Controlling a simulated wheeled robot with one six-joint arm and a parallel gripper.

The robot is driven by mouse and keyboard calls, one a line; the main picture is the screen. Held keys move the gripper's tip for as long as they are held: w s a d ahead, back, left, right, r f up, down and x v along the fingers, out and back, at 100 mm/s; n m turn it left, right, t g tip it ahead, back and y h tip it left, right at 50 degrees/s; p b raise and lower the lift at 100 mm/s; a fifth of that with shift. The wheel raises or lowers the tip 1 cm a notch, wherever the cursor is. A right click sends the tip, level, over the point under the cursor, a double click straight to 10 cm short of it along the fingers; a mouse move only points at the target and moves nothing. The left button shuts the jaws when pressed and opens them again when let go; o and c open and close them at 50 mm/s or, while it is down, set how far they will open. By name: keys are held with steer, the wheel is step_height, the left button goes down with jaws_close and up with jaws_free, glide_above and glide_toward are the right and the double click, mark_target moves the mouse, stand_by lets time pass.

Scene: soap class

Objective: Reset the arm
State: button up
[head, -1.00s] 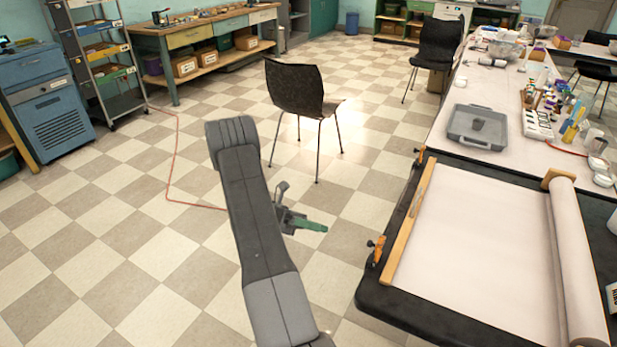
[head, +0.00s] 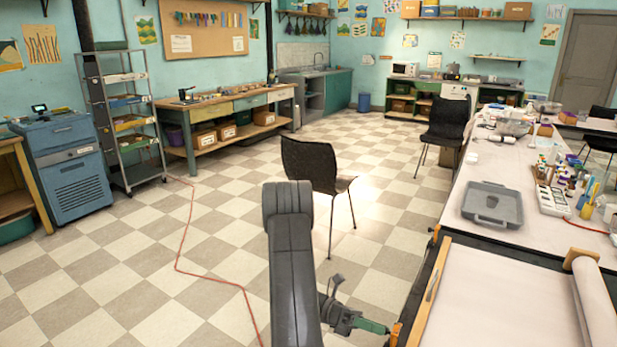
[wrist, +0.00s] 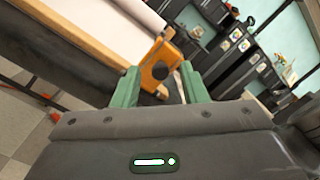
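My arm rises at the bottom middle of the head view. My gripper (head: 374,327) with green fingers points right, close to the left edge of the paper-roll table. In the wrist view my gripper (wrist: 160,84) shows two green fingers spread apart with nothing held between them. The wooden bracket (wrist: 160,68) with a dark round middle shows in the gap, beyond the fingers.
A paper-roll table (head: 500,292) and a grey case (head: 492,207) on a long workbench are on the right. A black chair (head: 316,165) stands ahead. A red cable (head: 178,245) crosses the open checkered floor at left.

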steer(key=shift+a, duration=0.1)
steer(key=v, duration=1.4)
steer(key=s+d+r+y, duration=0.1)
steer(key=s+d, duration=0.3)
steer(key=d, duration=0.2)
steer(key=s+d+r+t+y+p, duration=0.1)
steer(key=s+d, duration=0.3)
steer(key=d, duration=0.3)
steer(key=shift+r, duration=0.25)
steer(key=shift+t+y, duration=0.3)
